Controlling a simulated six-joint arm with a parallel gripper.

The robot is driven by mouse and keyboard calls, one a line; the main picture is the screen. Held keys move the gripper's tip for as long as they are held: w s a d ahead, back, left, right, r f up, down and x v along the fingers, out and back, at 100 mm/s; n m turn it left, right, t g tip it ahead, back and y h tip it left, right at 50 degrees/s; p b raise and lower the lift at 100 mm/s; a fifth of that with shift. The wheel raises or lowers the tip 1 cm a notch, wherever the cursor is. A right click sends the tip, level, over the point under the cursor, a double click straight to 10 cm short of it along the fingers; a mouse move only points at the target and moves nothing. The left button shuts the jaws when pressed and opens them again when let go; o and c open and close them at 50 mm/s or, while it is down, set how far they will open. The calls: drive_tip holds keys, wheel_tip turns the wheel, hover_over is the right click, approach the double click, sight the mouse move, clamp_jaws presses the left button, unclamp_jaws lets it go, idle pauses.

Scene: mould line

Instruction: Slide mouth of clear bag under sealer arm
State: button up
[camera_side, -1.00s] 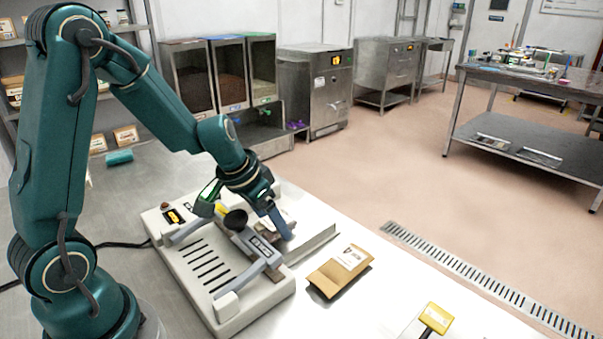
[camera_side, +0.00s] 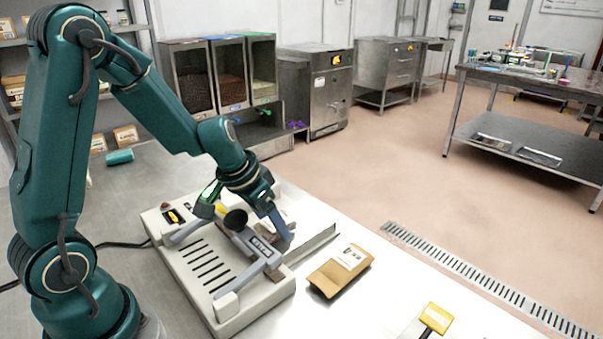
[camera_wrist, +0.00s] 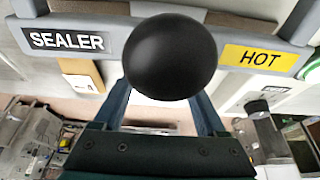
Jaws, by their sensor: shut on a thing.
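The sealer (camera_side: 200,268) is a pale flat machine with dark slots on the steel bench. Its grey sealer arm (camera_side: 262,246) carries a SEALER label and a black ball knob (camera_side: 235,220). In the wrist view the sealer arm (camera_wrist: 118,38) crosses the top, with the knob (camera_wrist: 170,55) in the middle and a yellow HOT label. My gripper (camera_side: 281,238) points down close beside the sealer arm, on its far right side. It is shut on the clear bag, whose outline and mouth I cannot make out. The fingertips are hidden behind the knob and sealer arm in the wrist view.
A brown pouch (camera_side: 339,272) with a white label lies right of the sealer. A yellow-topped tool (camera_side: 436,318) is near the front edge. A teal roll (camera_side: 119,157) lies at the back left. Bench between pouch and tool is clear.

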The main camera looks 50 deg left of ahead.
drive_tip(key=shift+f, duration=0.1)
idle(0.3)
drive_tip(key=o, duration=1.3)
drive_tip(key=shift+r, duration=0.55)
drive_tip(key=shift+v, duration=2)
drive_tip(key=s+d+r+m+t, duration=0.2)
drive_tip(key=s+d+r+t, duration=0.1)
drive_tip(key=s+d+r, duration=0.55)
drive_tip(key=s, duration=0.1)
drive_tip(key=s+a+f+n+g, duration=0.1)
drive_tip(key=s, duration=0.1)
drive_tip(key=s+n+g, duration=0.1)
drive_tip(key=s, duration=0.1)
drive_tip(key=shift+s+a+f, duration=0.15)
drive_tip(key=shift+a+f, duration=0.1)
drive_tip(key=shift+f, duration=0.05)
